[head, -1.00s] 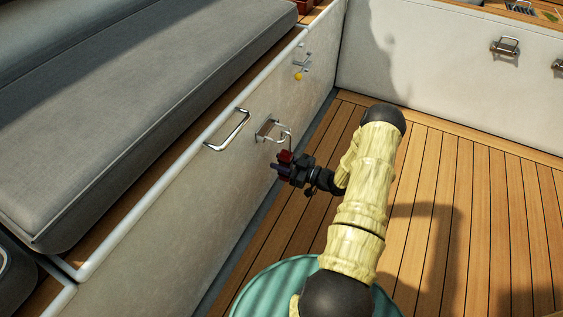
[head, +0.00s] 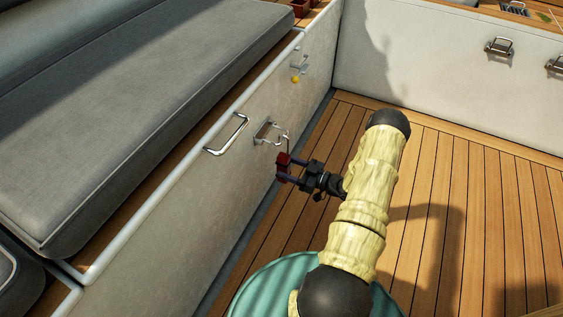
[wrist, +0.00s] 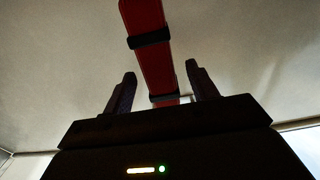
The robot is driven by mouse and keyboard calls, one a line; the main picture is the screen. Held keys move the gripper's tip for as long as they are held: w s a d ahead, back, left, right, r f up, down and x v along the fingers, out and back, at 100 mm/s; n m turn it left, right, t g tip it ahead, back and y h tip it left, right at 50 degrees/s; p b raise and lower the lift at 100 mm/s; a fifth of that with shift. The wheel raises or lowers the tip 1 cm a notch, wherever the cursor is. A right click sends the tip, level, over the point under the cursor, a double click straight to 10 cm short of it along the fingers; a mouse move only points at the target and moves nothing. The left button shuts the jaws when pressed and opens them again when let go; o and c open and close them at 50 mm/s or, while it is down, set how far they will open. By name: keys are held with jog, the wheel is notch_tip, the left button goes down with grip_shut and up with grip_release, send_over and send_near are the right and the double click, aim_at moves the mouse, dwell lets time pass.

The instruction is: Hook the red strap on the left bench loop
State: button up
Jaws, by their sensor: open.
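The red strap (head: 283,167) hangs beside the white left bench front, just below a metal loop bracket (head: 265,131). A thin metal hook (head: 286,141) rises from its top to the loop; it looks caught there, but the exact contact is too small to tell. In the wrist view the red strap (wrist: 150,55), with dark bands, runs up out of the picture. My gripper (head: 291,171) is open, its fingers pointing at the strap. In the wrist view the fingers (wrist: 160,84) stand apart on either side of the strap's lower part, with gaps.
A larger metal handle (head: 228,135) sits left of the loop on the bench front. Another bracket (head: 300,63) with a yellow ball (head: 295,79) is farther back. Grey cushions (head: 140,120) cover the bench. The teak floor (head: 470,200) is clear to the right.

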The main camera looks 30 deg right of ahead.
jog(key=p+v, duration=0.4)
jog(key=v, duration=0.9)
jog(key=shift+p, duration=0.4)
